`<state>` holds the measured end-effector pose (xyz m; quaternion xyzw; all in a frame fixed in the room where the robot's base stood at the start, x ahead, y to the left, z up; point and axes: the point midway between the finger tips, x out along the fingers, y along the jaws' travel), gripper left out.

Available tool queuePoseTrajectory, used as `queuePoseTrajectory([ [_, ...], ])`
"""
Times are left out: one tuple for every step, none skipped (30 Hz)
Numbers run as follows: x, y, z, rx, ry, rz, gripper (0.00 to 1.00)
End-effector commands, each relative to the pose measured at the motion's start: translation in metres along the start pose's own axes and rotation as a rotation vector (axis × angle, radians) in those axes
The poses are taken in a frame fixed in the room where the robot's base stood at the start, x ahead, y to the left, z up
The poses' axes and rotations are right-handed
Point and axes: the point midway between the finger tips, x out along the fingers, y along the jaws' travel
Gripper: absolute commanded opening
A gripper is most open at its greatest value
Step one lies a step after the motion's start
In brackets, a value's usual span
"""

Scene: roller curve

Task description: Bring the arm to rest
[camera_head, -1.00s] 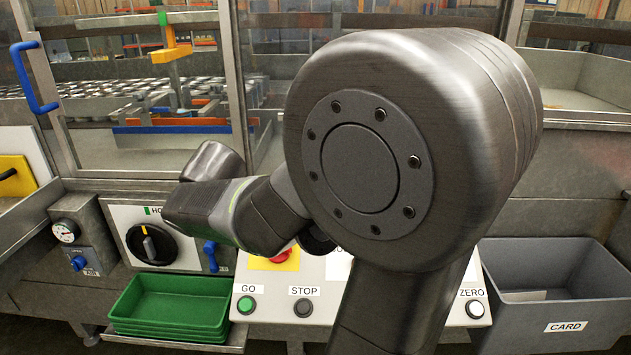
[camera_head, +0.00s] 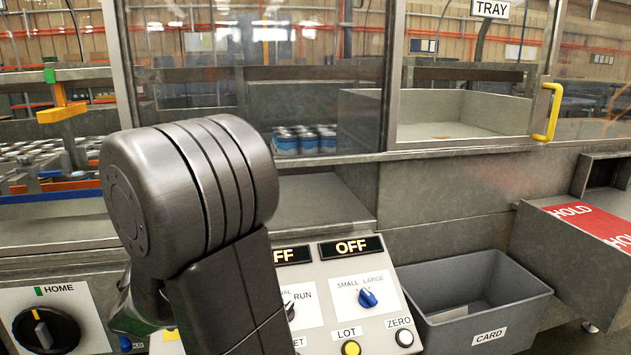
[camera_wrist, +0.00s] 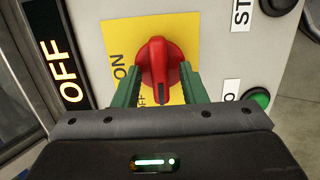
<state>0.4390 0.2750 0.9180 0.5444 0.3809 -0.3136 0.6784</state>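In the wrist view my gripper (camera_wrist: 160,88) shows two green fingers spread apart. A red rotary switch (camera_wrist: 160,65) on a yellow plate (camera_wrist: 196,40) stands between and just beyond the fingertips. The fingers lie on either side of the knob in the picture; I cannot tell whether they touch it. I see nothing held. The plate carries the words ON and OFF, partly covered.
The sloping panel (camera_head: 330,275) has lit OFF displays (camera_head: 350,247), a blue SMALL/LARGE knob (camera_head: 367,298), and LOT (camera_head: 351,347) and ZERO (camera_head: 404,337) buttons. A grey CARD bin (camera_head: 480,285) stands right of it. A HOME dial (camera_head: 45,328) is at left. Glazed frames rise behind.

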Motion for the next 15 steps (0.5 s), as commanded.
queuePoseTrajectory([
  [0.0, 0.0, 0.0, 0.001, 0.0, 0.0, 0.38],
  [0.0, 0.0, 0.0, 0.001, 0.0, 0.0, 0.38],
  [0.0, 0.0, 0.0, 0.001, 0.0, 0.0, 0.38],
  [0.0, 0.0, 0.0, 0.001, 0.0, 0.0, 0.38],
  [-0.001, 0.0, 0.0, 0.001, 0.0, 0.0, 0.38],
  [-0.001, 0.0, 0.0, 0.001, 0.0, 0.0, 0.38],
  [-0.001, 0.0, 0.0, 0.0, 0.0, 0.0, 0.38],
  [-0.002, 0.0, 0.0, 0.0, 0.0, 0.001, 0.38],
  [-0.004, 0.0, 0.0, -0.001, 0.0, 0.001, 0.38],
  [-0.005, 0.001, -0.001, -0.002, 0.001, 0.002, 0.38],
  [-0.008, 0.001, -0.001, -0.003, 0.001, 0.002, 0.38],
  [-0.013, 0.001, -0.001, -0.005, 0.002, 0.004, 0.38],
  [-0.017, 0.001, -0.001, -0.006, 0.003, 0.005, 0.38],
  [-0.021, 0.002, -0.001, -0.006, 0.002, 0.005, 0.38],
  [-0.028, 0.002, -0.001, -0.006, 0.003, 0.005, 0.38],
])
